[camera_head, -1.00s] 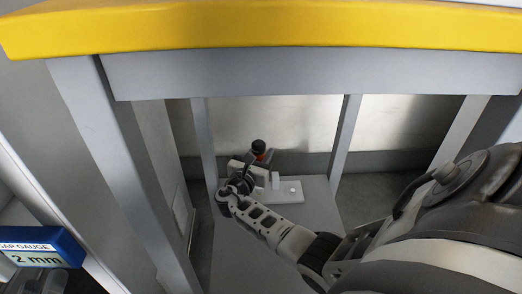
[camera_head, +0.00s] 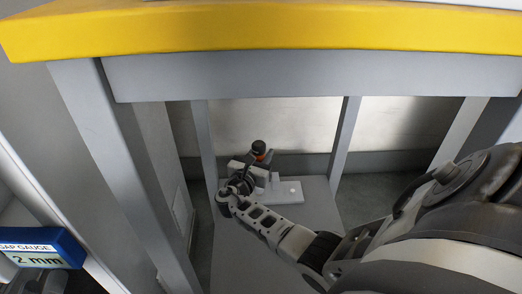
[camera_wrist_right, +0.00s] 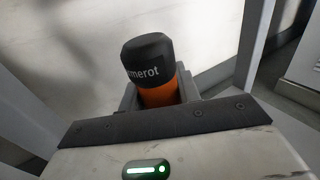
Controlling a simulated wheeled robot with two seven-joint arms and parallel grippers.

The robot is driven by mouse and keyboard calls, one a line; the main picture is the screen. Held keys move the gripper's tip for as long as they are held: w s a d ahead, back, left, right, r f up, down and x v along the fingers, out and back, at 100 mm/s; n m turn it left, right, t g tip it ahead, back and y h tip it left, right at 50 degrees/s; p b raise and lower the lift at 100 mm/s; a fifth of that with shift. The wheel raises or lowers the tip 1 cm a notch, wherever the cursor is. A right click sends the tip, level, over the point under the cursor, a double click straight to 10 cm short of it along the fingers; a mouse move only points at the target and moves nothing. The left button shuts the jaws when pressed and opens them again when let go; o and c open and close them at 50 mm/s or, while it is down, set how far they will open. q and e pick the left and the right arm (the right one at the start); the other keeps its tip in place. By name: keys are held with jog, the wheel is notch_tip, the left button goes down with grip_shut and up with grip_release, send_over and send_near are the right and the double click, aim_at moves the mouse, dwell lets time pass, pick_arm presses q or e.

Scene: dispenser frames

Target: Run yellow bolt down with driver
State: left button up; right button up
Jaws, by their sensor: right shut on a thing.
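The driver (camera_head: 259,148) has a black cap and an orange body. It stands low inside the grey frame, and its cap with partial lettering shows in the right wrist view (camera_wrist_right: 148,57). My right gripper (camera_head: 255,163) is shut around the driver's orange handle, with grey jaws on both sides of it in the wrist view. The driver's tip is hidden behind my gripper and wrist. I cannot make out the yellow bolt in either view. My left gripper cannot be made out.
A white block fixture (camera_head: 288,190) with a small round knob lies right of my gripper on a grey surface (camera_head: 312,220). A yellow-edged top (camera_head: 270,25) and grey posts (camera_head: 345,135) surround the opening. A blue gap gauge label (camera_head: 45,250) is at lower left.

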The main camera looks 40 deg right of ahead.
jog(key=shift+f+b, duration=0.7)
jog(key=shift+f, duration=0.05)
dwell(1.3)
jog(key=shift+f, duration=0.25)
dwell(1.0)
